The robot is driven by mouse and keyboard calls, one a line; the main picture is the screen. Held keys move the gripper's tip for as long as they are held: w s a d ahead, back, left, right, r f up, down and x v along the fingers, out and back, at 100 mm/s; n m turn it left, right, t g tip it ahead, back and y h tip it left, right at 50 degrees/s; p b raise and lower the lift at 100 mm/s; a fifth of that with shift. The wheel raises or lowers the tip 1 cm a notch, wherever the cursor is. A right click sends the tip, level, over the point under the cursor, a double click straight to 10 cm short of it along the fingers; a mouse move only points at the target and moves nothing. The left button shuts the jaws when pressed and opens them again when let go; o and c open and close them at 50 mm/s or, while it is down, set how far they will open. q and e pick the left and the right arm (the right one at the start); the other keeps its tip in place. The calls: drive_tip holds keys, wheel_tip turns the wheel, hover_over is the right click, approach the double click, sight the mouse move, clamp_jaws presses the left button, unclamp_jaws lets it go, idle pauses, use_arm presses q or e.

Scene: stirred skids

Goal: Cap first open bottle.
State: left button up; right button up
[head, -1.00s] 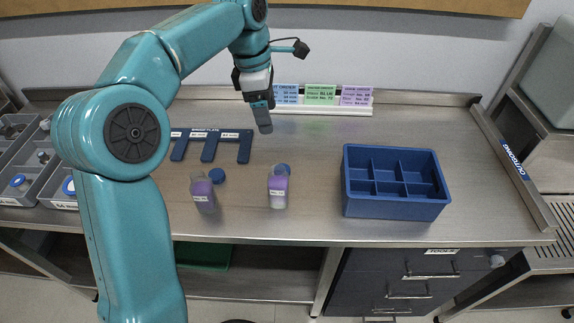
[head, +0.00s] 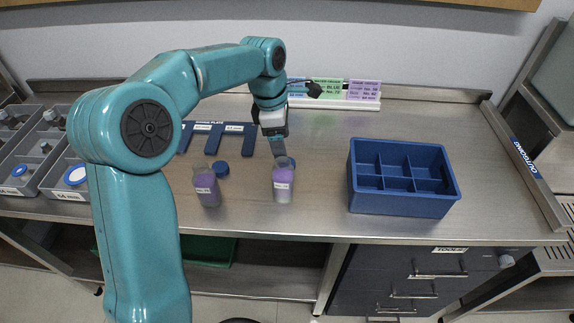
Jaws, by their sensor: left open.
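Two open bottles with purple contents stand on the steel bench: the left bottle (head: 208,190) and the right bottle (head: 283,184). My left gripper (head: 279,150) points down just behind the mouth of the right bottle, close to that cap. It is open, with nothing seen between its fingers; whether it touches the cap or bottle I cannot tell. My right gripper is out of view.
A blue divided crate (head: 400,207) with empty compartments stands right of the bottles. A dark blue slotted plate (head: 235,128) lies behind them. Order cards (head: 328,90) stand at the back wall. Grey bins (head: 30,180) sit at the far left. The bench right of the crate is clear.

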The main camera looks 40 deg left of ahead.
use_arm(q)
drive_tip(key=shift+f, duration=0.15)
drive_tip(key=f, duration=0.2)
drive_tip(key=d+f, duration=0.1)
drive_tip(key=f, duration=0.1)
drive_tip(key=shift+s+d+f, duration=0.1)
drive_tip(key=shift+d, duration=0.05)
drive_tip(key=shift+f, duration=0.5)
drive_tip(key=c, duration=1.1)
